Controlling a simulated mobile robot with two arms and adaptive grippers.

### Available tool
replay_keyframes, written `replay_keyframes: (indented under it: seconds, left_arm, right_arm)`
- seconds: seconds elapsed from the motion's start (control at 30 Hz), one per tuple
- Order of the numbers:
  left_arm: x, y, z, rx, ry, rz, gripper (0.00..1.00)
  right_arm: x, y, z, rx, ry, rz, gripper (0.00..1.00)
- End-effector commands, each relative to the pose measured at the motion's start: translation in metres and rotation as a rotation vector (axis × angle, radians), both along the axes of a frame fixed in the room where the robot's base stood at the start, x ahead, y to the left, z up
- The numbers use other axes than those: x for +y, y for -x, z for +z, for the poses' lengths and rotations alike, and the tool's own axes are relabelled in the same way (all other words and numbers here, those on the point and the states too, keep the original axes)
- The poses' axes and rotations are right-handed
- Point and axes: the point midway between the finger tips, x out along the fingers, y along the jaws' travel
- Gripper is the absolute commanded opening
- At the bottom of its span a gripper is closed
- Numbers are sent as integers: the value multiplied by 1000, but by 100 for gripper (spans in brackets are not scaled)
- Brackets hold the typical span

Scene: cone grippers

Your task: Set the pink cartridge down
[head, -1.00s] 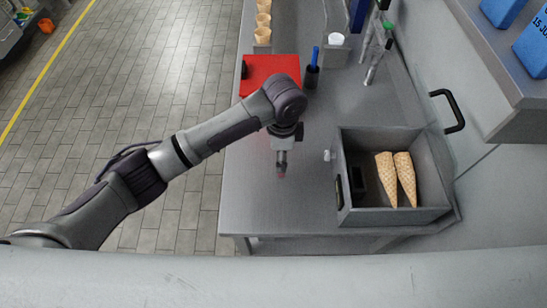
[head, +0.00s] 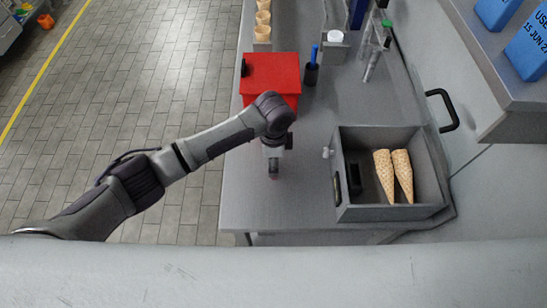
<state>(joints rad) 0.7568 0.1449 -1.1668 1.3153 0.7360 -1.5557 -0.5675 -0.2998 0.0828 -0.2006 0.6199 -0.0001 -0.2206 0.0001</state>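My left gripper (head: 274,174) points down over the bare near-left part of the grey counter (head: 300,202). A faint pinkish spot shows at its tip; it may be the pink cartridge, but it is too small and too covered to be sure. I cannot tell whether the fingers are open or shut, or whether the tip touches the counter. My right gripper is not in view.
A grey open bin (head: 420,208) with two waffle cones (head: 384,172) stands to the right. Stacked cones (head: 262,32) stand farther back. The counter between gripper and bin is clear.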

Motion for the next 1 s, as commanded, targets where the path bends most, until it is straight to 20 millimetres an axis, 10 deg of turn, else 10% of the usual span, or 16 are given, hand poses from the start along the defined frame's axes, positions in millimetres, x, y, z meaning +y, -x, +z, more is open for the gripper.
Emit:
replay_keyframes:
  seconds: [0.5, 1.0]
  left_arm:
    - [0, -1, 9, -1, 1, 1, 87]
    - [-1, -1, 105, -2, 2, 0, 87]
  right_arm:
    - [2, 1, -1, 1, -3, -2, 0]
    - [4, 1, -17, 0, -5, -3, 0]
